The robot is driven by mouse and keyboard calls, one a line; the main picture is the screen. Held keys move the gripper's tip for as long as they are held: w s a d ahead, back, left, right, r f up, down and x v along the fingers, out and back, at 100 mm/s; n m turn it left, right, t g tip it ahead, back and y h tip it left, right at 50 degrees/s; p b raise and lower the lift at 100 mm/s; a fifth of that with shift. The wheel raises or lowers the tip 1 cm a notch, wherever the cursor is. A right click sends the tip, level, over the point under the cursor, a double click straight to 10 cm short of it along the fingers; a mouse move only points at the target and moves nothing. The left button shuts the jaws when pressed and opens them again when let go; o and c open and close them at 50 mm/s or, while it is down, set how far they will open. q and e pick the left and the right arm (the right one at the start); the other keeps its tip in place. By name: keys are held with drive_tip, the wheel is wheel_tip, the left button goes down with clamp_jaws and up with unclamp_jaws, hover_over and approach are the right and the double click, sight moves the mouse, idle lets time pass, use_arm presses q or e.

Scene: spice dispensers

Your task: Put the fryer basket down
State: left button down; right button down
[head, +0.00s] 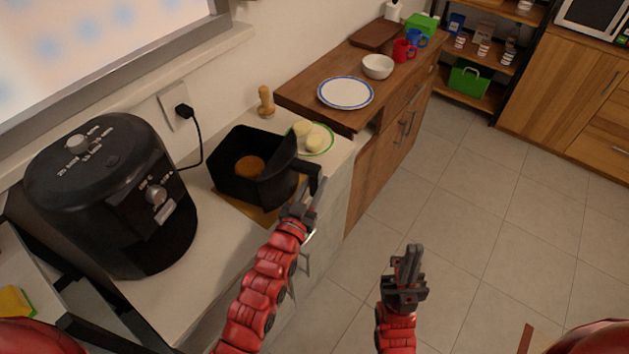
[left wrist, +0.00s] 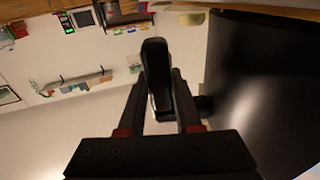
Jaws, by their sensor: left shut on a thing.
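The black fryer basket (head: 232,180) is at the counter, with a round brown piece of food (head: 250,167) inside. It looks upright, over a wooden board (head: 258,213); I cannot tell whether its bottom touches the board. My left gripper (head: 303,199) is shut on the basket's black handle (head: 313,171) at the counter's front edge. In the left wrist view, the handle (left wrist: 156,68) stands between the fingers of the left gripper (left wrist: 160,85), and the basket wall (left wrist: 265,85) fills the right side. My right gripper (head: 408,262) is empty above the floor, its fingers close together.
The black air fryer (head: 110,195) stands left of the basket. A green-rimmed plate (head: 318,147) with pale food and a wooden shaker (head: 266,101) are close behind it. A wooden cabinet (head: 325,117) holds a plate, bowl and mugs. Open floor lies to the right.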

use_arm(q)
drive_tip(key=c, duration=0.6)
unclamp_jaws()
drive_tip(key=shift+s+f, duration=0.1)
drive_tip(key=shift+s, duration=0.05)
drive_tip(key=shift+s+a+f, duration=0.1)
drive_tip(key=shift+s+a, duration=0.1)
drive_tip(key=shift+s, duration=0.1)
drive_tip(key=r+b+v, duration=0.1)
drive_tip(key=b+v, duration=0.2)
drive_tip(key=v, duration=0.8)
drive_tip(key=shift+f, duration=0.3)
drive_tip(key=shift+s, duration=0.1)
